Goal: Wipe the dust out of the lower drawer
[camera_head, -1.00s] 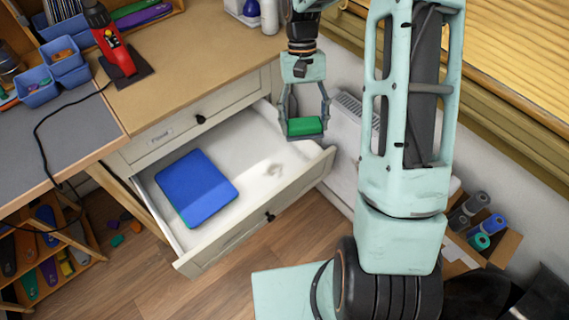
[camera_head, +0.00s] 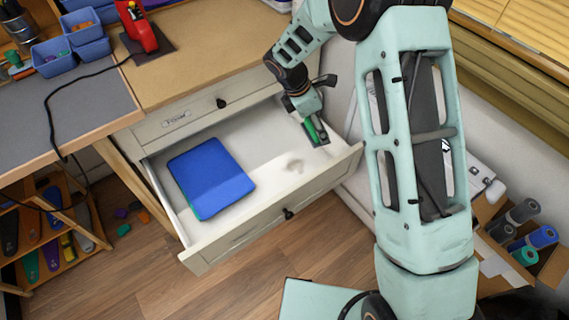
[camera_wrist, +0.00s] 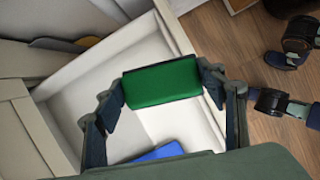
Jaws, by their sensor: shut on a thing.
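The lower drawer (camera_head: 232,240) is pulled out, with a pale, bare floor on its right side. A faint grey-brown dust smudge (camera_head: 294,165) lies on that floor. My gripper (camera_head: 315,132) is shut on a green block (camera_head: 310,134), over the drawer's back right part, behind the smudge. I cannot tell whether the block touches the floor. In the wrist view the green block (camera_wrist: 162,82) sits between both fingers, and the smudge does not show.
A blue pad (camera_head: 212,177) lies in the left part of the drawer. A closed upper drawer (camera_head: 180,121) is behind it, under the wooden worktop (camera_head: 205,50). A box with rolls (camera_head: 540,250) stands on the floor at right.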

